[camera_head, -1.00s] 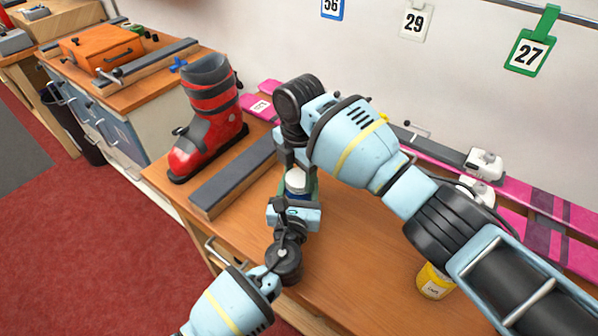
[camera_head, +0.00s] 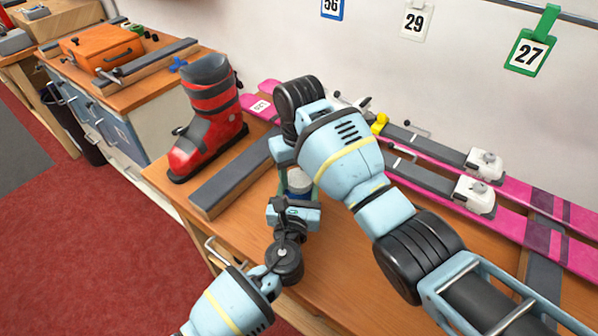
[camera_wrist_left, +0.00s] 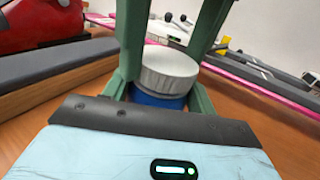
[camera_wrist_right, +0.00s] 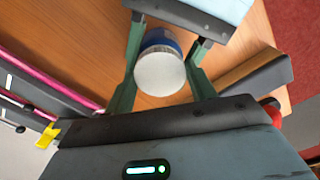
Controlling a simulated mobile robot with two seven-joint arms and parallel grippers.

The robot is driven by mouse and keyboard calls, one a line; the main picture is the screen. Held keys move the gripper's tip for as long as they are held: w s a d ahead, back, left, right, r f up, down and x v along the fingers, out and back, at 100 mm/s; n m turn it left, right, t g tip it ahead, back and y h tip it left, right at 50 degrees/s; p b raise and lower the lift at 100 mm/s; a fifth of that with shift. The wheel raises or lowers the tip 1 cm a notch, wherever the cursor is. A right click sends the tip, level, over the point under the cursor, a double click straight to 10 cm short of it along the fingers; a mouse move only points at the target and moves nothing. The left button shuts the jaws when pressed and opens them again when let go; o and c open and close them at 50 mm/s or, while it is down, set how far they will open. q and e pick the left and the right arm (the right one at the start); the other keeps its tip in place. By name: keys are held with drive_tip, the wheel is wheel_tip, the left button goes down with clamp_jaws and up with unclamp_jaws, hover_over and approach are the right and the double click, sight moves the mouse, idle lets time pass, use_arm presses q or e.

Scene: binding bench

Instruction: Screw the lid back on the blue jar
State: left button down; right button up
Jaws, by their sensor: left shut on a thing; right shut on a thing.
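The blue jar (camera_wrist_left: 158,100) stands upright between the green fingers of my left gripper (camera_head: 296,197), which is shut on it from the front. The white lid (camera_wrist_left: 168,68) sits level on top of the jar, with no clear gap in the left wrist view. My right gripper (camera_head: 295,172) comes down from above and is shut on the lid, which shows between its fingers in the right wrist view (camera_wrist_right: 160,72). In the head view, the grippers and my right arm hide most of the jar and lid. The threads are hidden.
A red ski boot (camera_head: 208,120) stands on the bench (camera_head: 335,270), left of the jar. A long grey-topped block (camera_head: 235,175) lies close to the grippers' left. Pink skis (camera_head: 515,222) with bindings lie along the back. Bare wood lies in front of the skis.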

drive_tip(key=m, duration=0.3)
drive_tip(key=shift+a+m, duration=0.1)
drive_tip(key=shift+m, duration=0.3)
drive_tip(key=m, duration=0.3)
drive_tip(key=o, duration=1.1)
drive_tip(key=shift+r, duration=2.25)
drive_tip(key=shift+c, duration=0.4)
